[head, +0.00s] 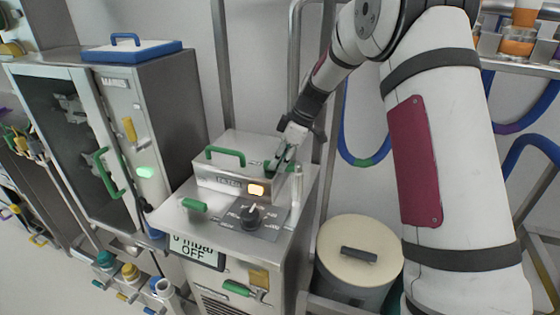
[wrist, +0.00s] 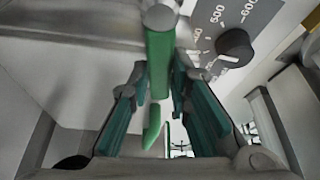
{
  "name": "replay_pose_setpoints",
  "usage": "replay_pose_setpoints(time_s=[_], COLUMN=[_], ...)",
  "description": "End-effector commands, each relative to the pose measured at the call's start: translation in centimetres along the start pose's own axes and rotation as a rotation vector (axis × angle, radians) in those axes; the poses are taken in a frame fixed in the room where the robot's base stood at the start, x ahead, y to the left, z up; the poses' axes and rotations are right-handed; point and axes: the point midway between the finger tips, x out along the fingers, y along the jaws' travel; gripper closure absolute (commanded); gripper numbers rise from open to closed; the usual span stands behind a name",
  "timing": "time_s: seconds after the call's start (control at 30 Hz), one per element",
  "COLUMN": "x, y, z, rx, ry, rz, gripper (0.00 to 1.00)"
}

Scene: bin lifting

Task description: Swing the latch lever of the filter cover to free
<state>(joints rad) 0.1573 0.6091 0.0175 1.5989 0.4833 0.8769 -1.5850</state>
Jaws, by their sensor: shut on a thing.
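The filter cover (head: 215,182) is a grey metal box labelled FILTER, with a green handle (head: 226,152) on top. My gripper (head: 283,160) is at the right end of the cover in the head view, where the lever is mostly hidden. In the wrist view the green latch lever (wrist: 160,62) hangs from a round metal pivot (wrist: 160,17). My gripper (wrist: 163,85) has its dark green finger pads on both sides of the lever and is shut on it.
A black dial (head: 250,216) and a lit amber lamp (head: 256,190) are close to the cover. A lidded bin (head: 335,240) stands right of the cabinet, and a glass-door cabinet (head: 165,95) stands left.

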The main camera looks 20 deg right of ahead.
Motion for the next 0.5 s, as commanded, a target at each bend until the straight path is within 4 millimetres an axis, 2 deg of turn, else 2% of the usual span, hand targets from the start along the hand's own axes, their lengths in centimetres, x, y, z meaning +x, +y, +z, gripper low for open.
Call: replay_pose_setpoints(time_s=[0.5], x=[-0.2], y=[-2.3], z=[0.6], rx=[-0.446], ry=[0.001], rz=[-0.184], gripper=[1.0])
